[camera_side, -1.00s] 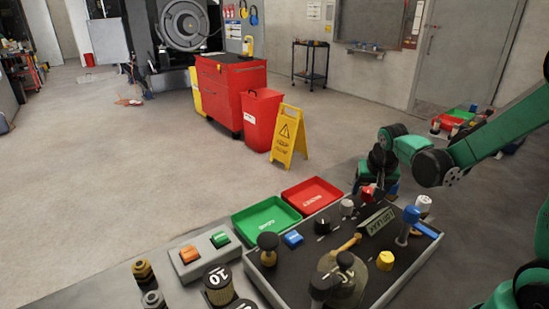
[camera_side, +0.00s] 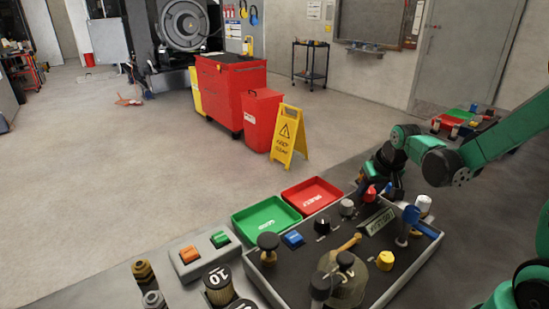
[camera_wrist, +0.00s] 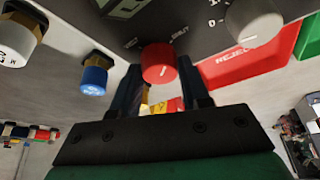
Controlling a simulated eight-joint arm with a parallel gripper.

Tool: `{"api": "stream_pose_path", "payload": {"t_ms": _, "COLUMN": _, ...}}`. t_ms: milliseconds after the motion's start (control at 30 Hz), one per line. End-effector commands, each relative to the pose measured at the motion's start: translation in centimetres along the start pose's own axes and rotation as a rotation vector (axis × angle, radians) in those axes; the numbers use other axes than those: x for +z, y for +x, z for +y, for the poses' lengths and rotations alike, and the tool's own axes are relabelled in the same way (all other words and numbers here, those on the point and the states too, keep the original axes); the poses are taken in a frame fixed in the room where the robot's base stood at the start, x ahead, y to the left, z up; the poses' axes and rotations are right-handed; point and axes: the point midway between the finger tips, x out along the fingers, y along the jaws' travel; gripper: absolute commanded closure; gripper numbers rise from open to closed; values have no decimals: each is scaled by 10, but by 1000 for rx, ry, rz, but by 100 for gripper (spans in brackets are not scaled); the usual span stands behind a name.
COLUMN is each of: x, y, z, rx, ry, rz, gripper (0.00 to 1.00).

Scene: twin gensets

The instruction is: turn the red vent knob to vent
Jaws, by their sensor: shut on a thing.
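The red vent knob (camera_side: 370,193) stands at the far edge of the dark control panel (camera_side: 283,278). In the wrist view the red knob (camera_wrist: 158,62) sits at the fingertips, with a pale mark on its face. My gripper (camera_side: 377,181) is shut on the red knob, with one dark finger on each side of it in the wrist view (camera_wrist: 160,82). Small lettering lies on the panel on both sides of the knob; it is too small to read surely. In the side view the fingers are partly hidden.
A grey knob (camera_wrist: 256,22) is close beside the red one. Blue (camera_wrist: 94,76) and white (camera_wrist: 18,40) fittings are on the other side. A red reject tray (camera_side: 312,196) and a green tray (camera_side: 267,216) lie beyond the panel. A blue-handled lever (camera_side: 411,217) stands at the panel's right.

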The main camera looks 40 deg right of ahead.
Motion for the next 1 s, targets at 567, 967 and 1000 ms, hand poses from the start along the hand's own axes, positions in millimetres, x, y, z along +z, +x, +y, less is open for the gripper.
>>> {"api": "stream_pose_path", "payload": {"t_ms": 567, "x": -1, "y": 0, "z": 3, "rx": -208, "ry": -501, "rz": -1, "gripper": 100}}
{"api": "stream_pose_path", "payload": {"t_ms": 967, "x": -2, "y": 1, "z": 4, "rx": -351, "ry": -844, "rz": -1, "gripper": 100}}
{"api": "stream_pose_path", "payload": {"t_ms": 1000, "x": -2, "y": 1, "z": 4, "rx": -363, "ry": -875, "rz": -1, "gripper": 100}}
